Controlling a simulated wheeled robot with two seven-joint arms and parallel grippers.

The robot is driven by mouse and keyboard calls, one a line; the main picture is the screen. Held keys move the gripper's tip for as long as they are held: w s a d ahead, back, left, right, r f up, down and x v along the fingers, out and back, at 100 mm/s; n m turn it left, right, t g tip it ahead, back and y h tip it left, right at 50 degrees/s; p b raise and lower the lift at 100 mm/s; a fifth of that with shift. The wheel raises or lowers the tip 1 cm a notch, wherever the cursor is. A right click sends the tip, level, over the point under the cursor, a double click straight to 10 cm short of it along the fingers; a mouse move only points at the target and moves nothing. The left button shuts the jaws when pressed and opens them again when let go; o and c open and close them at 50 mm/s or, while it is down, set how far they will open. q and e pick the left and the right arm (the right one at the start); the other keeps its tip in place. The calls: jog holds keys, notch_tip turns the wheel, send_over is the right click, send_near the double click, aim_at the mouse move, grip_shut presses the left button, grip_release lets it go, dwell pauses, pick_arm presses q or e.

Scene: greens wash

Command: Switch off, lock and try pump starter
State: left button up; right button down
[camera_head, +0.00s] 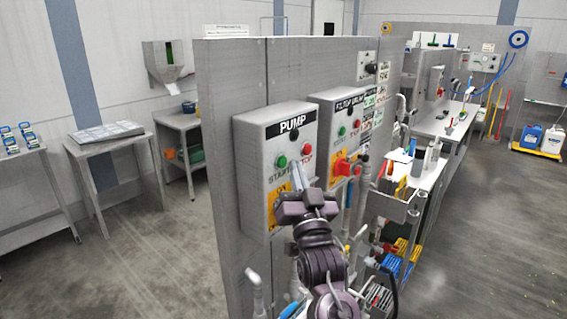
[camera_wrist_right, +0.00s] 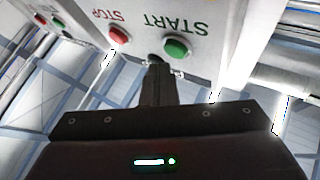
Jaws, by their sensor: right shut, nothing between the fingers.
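The pump starter (camera_head: 253,170) is a grey box with a black PUMP label, mounted on a grey panel. Its green START button (camera_head: 281,161) and red STOP button (camera_head: 307,150) show on the front. Both also show in the wrist view, START (camera_wrist_right: 177,48) and STOP (camera_wrist_right: 118,35). My right gripper (camera_head: 298,176) is in front of the box, below the buttons, shut and empty. In the wrist view its fingertips (camera_wrist_right: 156,62) appear just beside the START button; contact cannot be told. The gripper hides part of the lower front, where a yellow label (camera_head: 272,206) shows. No lock is clearly visible.
A similar filter drum starter (camera_head: 330,125) with a red handle (camera_head: 343,167) stands just right. Tables (camera_head: 105,145) stand at left. The floor at left (camera_head: 140,250) is clear.

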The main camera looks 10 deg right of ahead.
jog(key=shift+w, duration=0.15)
jog(key=shift+w+a, duration=0.2)
jog(key=shift+a, duration=0.05)
jog(key=shift+w+a, duration=0.3)
jog(key=shift+w, duration=0.05)
dwell(0.9)
jog(key=shift+s+d, duration=0.55)
jog(key=shift+s, duration=0.1)
dwell(0.4)
jog(key=s+d, duration=0.1)
jog(key=s, duration=0.1)
jog(key=s+d, duration=0.2)
dwell(0.3)
